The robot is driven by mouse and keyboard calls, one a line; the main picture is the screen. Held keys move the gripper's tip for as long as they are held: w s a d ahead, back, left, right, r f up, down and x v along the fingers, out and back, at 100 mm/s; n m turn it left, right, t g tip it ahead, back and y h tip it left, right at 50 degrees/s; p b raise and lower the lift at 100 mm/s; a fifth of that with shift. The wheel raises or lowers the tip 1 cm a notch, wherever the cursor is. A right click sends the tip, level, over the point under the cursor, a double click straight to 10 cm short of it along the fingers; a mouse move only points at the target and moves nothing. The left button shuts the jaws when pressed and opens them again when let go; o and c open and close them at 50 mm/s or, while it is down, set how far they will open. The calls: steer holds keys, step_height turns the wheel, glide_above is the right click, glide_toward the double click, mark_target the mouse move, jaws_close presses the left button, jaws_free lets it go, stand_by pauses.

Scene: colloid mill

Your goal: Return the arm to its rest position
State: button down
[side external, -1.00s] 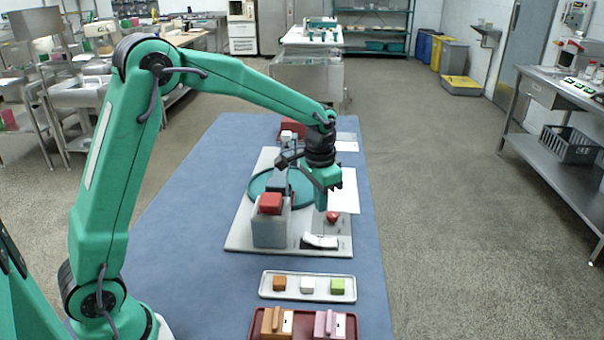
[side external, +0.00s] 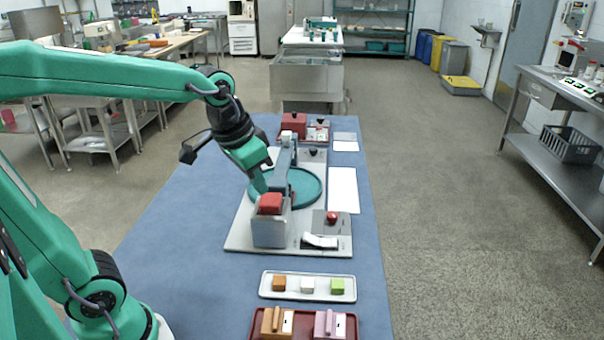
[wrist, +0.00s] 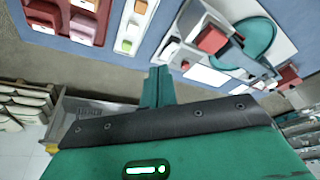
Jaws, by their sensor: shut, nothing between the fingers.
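My gripper (side external: 262,178) is at the left side of the colloid mill (side external: 240,238), above the table, tilted down to the right. It is shut and empty. In the wrist view its fingers (wrist: 158,82) stand together, with the mill beyond at the upper right. In the side view the gripper partly hides the mill's teal round plate (side external: 309,190). The mill has a red block (side external: 270,203) on a grey housing, a red button (side external: 332,217) and a white rocker switch (side external: 320,241).
A white tray (side external: 347,296) holds orange, white and green cubes. A red tray (side external: 256,318) with orange and pink blocks stands in front. A red container (side external: 293,123) and white sheets (side external: 343,190) lie beyond and beside the mill. The blue table's left part (side external: 170,260) is clear.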

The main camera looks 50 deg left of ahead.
steer(key=s+n+t, duration=0.1)
steer(key=s, duration=0.8)
steer(key=shift+f+t, duration=0.25)
steer(key=shift+t, duration=0.15)
stand_by(0.5)
